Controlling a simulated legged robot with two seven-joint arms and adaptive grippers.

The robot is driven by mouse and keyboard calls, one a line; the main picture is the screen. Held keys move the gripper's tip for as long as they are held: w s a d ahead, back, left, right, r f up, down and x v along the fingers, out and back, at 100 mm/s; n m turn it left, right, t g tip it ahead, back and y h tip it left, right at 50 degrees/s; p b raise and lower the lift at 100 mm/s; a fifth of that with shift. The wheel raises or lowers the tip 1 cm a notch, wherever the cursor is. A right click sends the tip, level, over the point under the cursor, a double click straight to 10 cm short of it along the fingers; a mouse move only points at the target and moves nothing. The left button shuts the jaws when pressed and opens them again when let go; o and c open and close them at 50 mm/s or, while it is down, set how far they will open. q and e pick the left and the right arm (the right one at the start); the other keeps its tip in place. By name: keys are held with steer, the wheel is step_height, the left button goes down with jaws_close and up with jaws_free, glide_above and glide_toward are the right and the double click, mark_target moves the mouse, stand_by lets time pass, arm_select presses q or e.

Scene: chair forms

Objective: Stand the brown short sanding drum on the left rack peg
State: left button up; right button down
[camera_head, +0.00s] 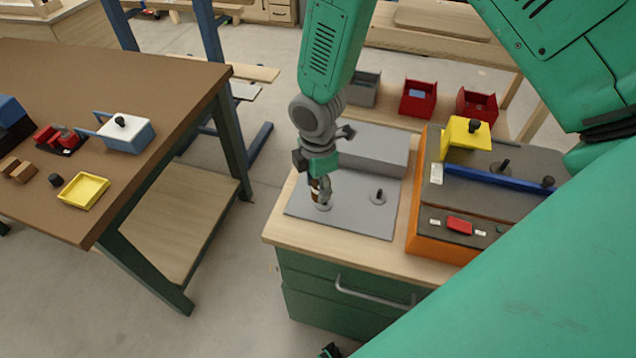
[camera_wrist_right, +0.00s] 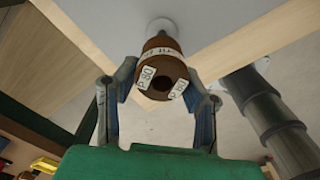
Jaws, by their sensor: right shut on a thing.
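The brown short sanding drum (camera_wrist_right: 160,72) is between the fingers of my right gripper (camera_wrist_right: 162,82), with its hollow end and pale P80 labels facing the wrist camera. In the head view the right gripper (camera_head: 321,192) is shut on the drum (camera_head: 315,189), low over the left rack peg. That peg's pale round base (camera_head: 323,206) shows just below the fingers, and also behind the drum in the wrist view (camera_wrist_right: 162,26). The peg itself is hidden, so I cannot tell whether the drum is around it.
The grey rack plate (camera_head: 300,205) also bears a bare right peg (camera_head: 379,195). A grey block (camera_head: 375,148) stands behind. An orange-sided machine (camera_head: 425,220) is close on the right. A brown table (camera_head: 150,75) is on the left, across a floor gap.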

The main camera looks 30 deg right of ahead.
steer(key=shift+d+f, duration=0.1)
steer(key=shift+f, duration=0.1)
steer(key=shift+d+f, duration=0.35)
steer(key=shift+d, duration=0.1)
arm_select(q)
steer(key=shift+d+f+b, duration=0.2)
steer(key=shift+d+b, duration=0.1)
steer(key=shift+d, duration=0.25)
arm_select(e)
steer(key=shift+f, duration=0.2)
steer(key=shift+a, duration=0.35)
arm_select(q)
steer(key=shift+a+f, duration=0.15)
steer(key=shift+a, duration=0.15)
steer(key=shift+d+r, duration=0.15)
steer(key=shift+r, duration=0.05)
arm_select(e)
steer(key=shift+d, duration=0.2)
arm_select(q)
steer(key=shift+a+r+p, duration=0.2)
steer(key=shift+r+p, duration=0.2)
steer(key=shift+p, duration=0.15)
arm_select(e)
steer(key=shift+a+r, duration=0.1)
steer(key=shift+r, duration=0.5)
